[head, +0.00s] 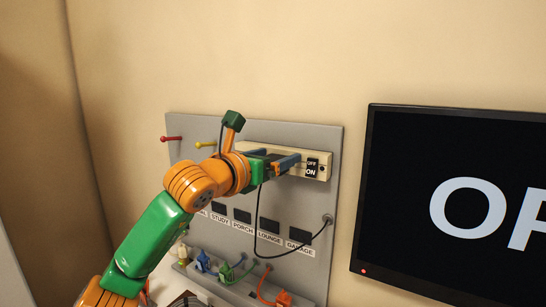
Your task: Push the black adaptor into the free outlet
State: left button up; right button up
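A cream outlet strip (321,160) is fixed across the upper part of a grey wall panel (328,190). My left gripper (273,160) is in front of the strip, its two fingers on either side of a dark body, the black adaptor (273,156). The adaptor is mostly hidden, and I cannot tell how far it sits in an outlet. A black cord (257,225) hangs from beneath the gripper and loops to a grommet (328,218) at the panel's right edge. The free outlet is hidden by the gripper. My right gripper is out of view.
A black OFF/ON switch (312,168) is on the strip's right end. Labelled dark plates (270,227) line the panel. Blue (203,262), green (226,272) and orange (283,298) plugs sit on the ledge. Red (170,138) and yellow (204,144) pegs project at upper left. A screen (400,190) hangs right.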

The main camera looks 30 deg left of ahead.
aim_at(276, 157)
pick_arm(q)
jog(key=shift+s+f, duration=0.1)
jog(key=s+b, duration=0.2)
jog(key=s, duration=0.2)
jog(key=shift+s+a+b, duration=0.2)
jog(key=shift+b, duration=0.2)
jog(key=shift+s+r, duration=0.2)
jog(key=shift+r, duration=0.05)
